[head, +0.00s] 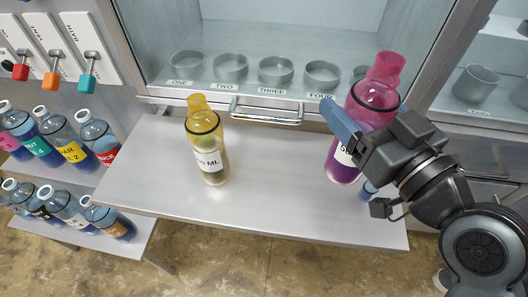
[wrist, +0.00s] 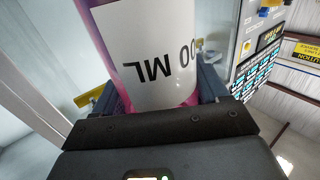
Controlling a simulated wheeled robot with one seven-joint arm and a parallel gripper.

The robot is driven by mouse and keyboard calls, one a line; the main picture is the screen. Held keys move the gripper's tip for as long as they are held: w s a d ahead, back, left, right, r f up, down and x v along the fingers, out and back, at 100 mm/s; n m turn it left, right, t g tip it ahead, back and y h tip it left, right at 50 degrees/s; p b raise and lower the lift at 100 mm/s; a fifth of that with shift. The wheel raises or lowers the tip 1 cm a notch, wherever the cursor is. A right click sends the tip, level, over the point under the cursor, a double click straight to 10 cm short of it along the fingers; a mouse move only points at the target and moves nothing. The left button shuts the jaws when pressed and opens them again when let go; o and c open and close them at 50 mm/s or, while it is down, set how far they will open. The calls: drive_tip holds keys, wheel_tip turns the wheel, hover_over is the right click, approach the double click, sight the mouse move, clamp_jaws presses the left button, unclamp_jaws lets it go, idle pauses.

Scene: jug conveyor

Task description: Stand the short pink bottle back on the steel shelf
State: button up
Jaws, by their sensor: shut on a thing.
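The pink bottle (head: 375,97) has a dark ring at its neck, a white label and purple contents. It stands roughly upright over the right part of the steel shelf (head: 270,190). My gripper (head: 350,148) reaches in from the right and is shut around the bottle's body, one blue finger on each side. In the wrist view the pink bottle (wrist: 181,98) fills the space between the fingers, its label reading "00 ML" upside down. I cannot tell whether its base touches the shelf.
A yellow bottle (head: 207,150) stands left of centre on the shelf. Behind is a glass-fronted cabinet with a handle (head: 266,112) and numbered grey cups (head: 275,71). Several labelled bottles (head: 65,137) fill racks at left. The shelf between the two bottles is clear.

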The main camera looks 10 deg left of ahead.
drive_tip(key=w+a+f+p, duration=0.1)
drive_tip(key=w+a+f, duration=0.3)
drive_tip(key=a+f, duration=0.6)
drive_tip(key=shift+a+f, duration=0.4)
drive_tip(key=shift+f, duration=0.05)
drive_tip(key=shift+f, duration=0.2)
drive_tip(key=o, duration=1.3)
drive_tip(key=shift+r, duration=0.2)
drive_tip(key=shift+b+v, duration=1.3)
drive_tip(key=shift+v, duration=4.75)
